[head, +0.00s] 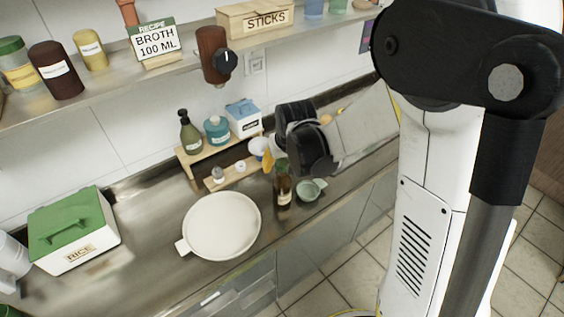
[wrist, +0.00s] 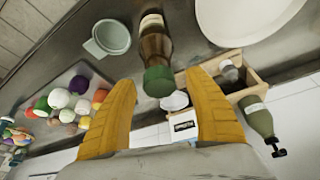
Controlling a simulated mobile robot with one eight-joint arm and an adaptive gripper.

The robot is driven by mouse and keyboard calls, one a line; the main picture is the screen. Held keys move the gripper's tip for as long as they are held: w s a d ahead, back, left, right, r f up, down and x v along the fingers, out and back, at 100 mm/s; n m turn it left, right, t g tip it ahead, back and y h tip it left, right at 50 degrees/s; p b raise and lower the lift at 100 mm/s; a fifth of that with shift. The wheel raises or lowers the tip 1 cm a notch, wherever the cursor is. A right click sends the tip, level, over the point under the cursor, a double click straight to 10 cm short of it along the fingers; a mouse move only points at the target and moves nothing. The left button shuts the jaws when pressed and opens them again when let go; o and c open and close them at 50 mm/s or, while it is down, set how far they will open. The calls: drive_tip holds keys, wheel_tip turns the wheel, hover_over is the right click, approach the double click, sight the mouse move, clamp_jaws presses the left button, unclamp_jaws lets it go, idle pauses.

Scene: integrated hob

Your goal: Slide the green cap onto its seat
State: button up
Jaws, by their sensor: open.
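A brown bottle (wrist: 154,42) with a pale label stands on the steel counter, topped by a green cap (wrist: 158,82). In the head view the bottle (head: 284,192) is below my gripper. My gripper (wrist: 161,79) is open, with one yellow finger on either side of the cap in the wrist view. I cannot tell whether the fingers touch the cap or how fully it is seated. In the head view my gripper's dark body hides most of the bottle's top, and one yellow finger (head: 268,160) shows beside it.
A green-grey cup (head: 310,190) stands close right of the bottle and a white pan (head: 222,226) to its left. Behind are a wooden stand (head: 190,165) with bottles and a low wooden rack (head: 232,177). In the wrist view, colourful round items lie on a tray (wrist: 85,75).

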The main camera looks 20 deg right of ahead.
sight(282, 161)
clamp_jaws()
idle(0.4)
drive_tip(key=shift+r, duration=0.15)
drive_tip(key=shift+r+p, duration=1.1)
drive_tip(key=shift+r, duration=0.3)
drive_tip(key=shift+r, duration=0.1)
drive_tip(key=shift+r+p, duration=1.5)
drive_tip(key=shift+r, duration=0.5)
drive_tip(key=shift+f, duration=0.1)
